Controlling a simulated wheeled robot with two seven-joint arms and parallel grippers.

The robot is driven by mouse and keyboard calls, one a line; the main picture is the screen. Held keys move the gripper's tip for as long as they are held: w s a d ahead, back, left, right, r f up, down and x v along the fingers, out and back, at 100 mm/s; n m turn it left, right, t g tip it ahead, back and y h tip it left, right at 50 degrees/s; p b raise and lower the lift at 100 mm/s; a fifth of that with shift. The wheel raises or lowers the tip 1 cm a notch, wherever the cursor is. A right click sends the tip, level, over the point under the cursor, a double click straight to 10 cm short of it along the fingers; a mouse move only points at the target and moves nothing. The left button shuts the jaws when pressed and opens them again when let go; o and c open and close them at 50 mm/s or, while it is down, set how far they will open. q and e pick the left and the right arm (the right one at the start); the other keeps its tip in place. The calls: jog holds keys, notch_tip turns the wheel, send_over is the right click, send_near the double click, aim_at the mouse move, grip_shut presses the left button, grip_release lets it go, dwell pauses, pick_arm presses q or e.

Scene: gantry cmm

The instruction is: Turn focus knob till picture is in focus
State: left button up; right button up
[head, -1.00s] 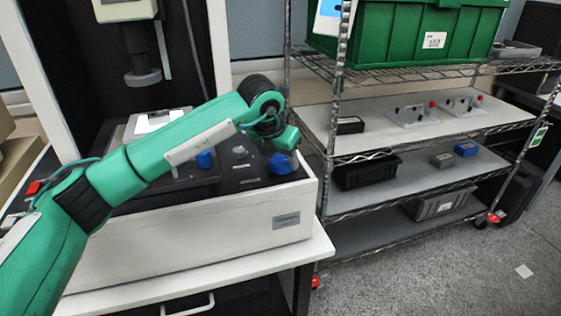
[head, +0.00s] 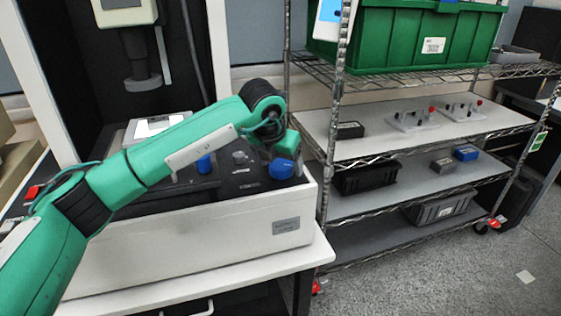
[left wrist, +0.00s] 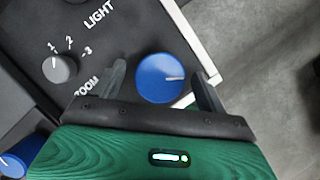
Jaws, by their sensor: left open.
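A blue round knob (head: 281,169) with a white mark is at the right end of the machine's black top panel. In the left wrist view the knob (left wrist: 160,78) lies between the two fingers, its white mark pointing right. My left gripper (head: 289,143) is open over it, with a finger on either side (left wrist: 159,72); I cannot tell whether they touch. A second blue knob (head: 204,164) is farther left, also at the lower left of the wrist view (left wrist: 20,158). No focus label or focus picture is readable.
The white machine base (head: 190,240) stands on a white table (head: 240,278). A camera column (head: 140,65) hangs over a white plate (head: 155,126). A wire shelf with a green bin (head: 405,38) and black bins (head: 366,177) stands close at the right.

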pick_arm(q)
jog(key=shift+r, duration=0.1)
jog(key=v, duration=1.3)
jog(key=shift+r, duration=0.3)
pick_arm(e)
jog(key=shift+r, duration=0.3)
pick_arm(q)
jog(key=shift+s, duration=0.15)
pick_arm(e)
jog(key=shift+s, duration=0.1)
